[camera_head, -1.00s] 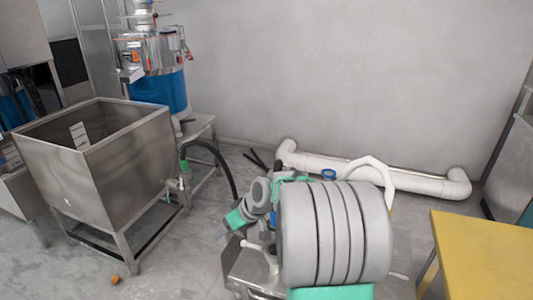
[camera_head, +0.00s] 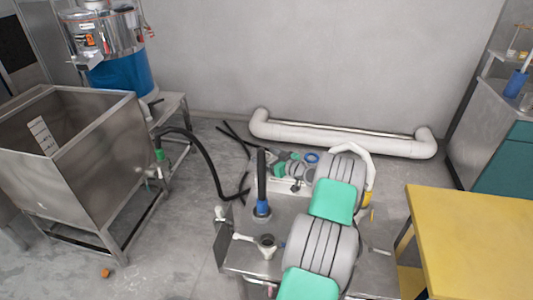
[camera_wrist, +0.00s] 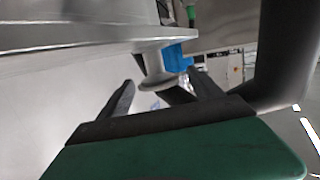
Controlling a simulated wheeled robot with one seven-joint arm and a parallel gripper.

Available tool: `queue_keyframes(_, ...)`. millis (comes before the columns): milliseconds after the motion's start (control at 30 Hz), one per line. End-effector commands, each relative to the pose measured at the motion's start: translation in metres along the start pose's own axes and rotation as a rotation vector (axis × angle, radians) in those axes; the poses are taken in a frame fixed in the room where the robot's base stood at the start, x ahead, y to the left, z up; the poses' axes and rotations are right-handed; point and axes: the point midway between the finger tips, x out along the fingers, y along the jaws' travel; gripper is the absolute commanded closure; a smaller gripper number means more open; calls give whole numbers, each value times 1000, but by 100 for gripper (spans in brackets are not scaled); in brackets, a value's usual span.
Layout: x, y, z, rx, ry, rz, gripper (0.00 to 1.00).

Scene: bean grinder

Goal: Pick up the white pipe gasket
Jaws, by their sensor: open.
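In the wrist view, my gripper (camera_wrist: 155,100) is open, with its two dark fingers spread and nothing held. A pale grey-white flanged fitting (camera_wrist: 152,62) with a round rim shows just beyond the fingers, apart from them. I cannot tell whether its rim is the white pipe gasket. In the head view, a short flanged fitting (camera_head: 267,243) and a white pipe piece (camera_head: 243,238) stand on the metal cart (camera_head: 232,262). No separate white gasket can be made out for certain. My arm covers part of the cart, and the fingertips cannot be made out there.
A black pipe with a blue collar (camera_head: 262,207) stands upright on the cart. A blue ring (camera_head: 311,157) lies near its far edge. A steel tank (camera_head: 100,190) is at left, a yellow table (camera_head: 475,240) at right. A white pipe (camera_head: 340,139) runs along the wall.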

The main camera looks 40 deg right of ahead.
Motion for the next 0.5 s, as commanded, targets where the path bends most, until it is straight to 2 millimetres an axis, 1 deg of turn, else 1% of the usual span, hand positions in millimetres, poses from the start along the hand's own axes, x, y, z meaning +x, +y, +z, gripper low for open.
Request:
queue_keyframes(33,5,0,0,1,-1,0,25)
queue_keyframes(100,8,0,1,2,-1,1,25)
queue_keyframes(267,7,1,1,2,-1,2,25)
queue_keyframes(500,7,2,1,2,-1,3,44)
